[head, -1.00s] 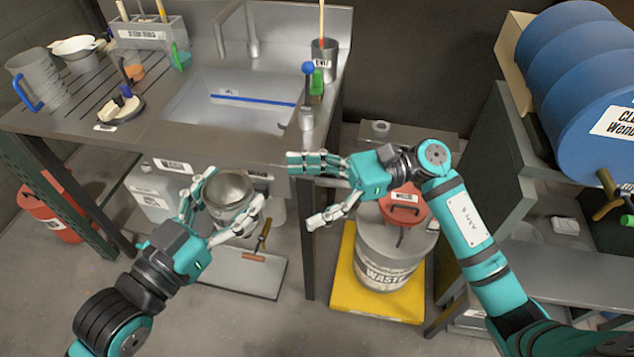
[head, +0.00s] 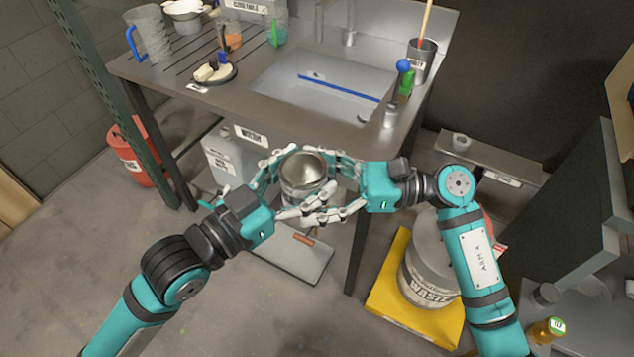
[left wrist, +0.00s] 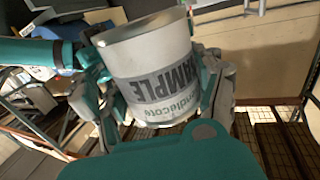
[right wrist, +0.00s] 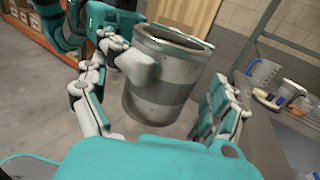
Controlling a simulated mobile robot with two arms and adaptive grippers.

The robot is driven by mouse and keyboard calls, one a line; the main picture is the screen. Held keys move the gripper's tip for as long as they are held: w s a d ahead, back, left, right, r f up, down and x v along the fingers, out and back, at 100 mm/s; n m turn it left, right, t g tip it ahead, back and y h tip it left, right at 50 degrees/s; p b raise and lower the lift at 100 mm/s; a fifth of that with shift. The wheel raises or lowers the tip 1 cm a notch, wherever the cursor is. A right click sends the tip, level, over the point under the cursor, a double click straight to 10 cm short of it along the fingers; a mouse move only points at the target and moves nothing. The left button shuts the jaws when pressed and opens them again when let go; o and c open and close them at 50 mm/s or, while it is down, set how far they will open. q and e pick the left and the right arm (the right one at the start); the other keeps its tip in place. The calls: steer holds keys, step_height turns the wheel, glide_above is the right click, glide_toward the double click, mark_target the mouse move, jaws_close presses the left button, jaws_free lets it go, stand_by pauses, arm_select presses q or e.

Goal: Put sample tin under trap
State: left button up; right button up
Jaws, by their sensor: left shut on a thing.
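The sample tin (head: 303,167) is a silver can with its open top facing up, held in the air in front of the sink bench. Its SAMPLE label shows in the left wrist view (left wrist: 155,75). My left gripper (head: 285,190) is shut on the tin from the left. My right gripper (head: 335,187) has its fingers spread around the tin from the right. In the right wrist view, the tin (right wrist: 160,85) stands between these open fingers, with a gap on the right side. I cannot make out the trap below the sink (head: 325,85).
A white jug (head: 228,155) stands under the bench, behind my left gripper. A grey floor slab (head: 285,255) lies below the tin. A waste bucket (head: 425,280) stands on a yellow platform (head: 395,325) at the right. The bench leg (head: 357,245) is close to my right gripper.

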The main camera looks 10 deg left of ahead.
steer(key=c, duration=1.1)
arm_select(q)
steer(key=o, duration=1.2)
arm_select(e)
steer(key=shift+c, duration=0.6)
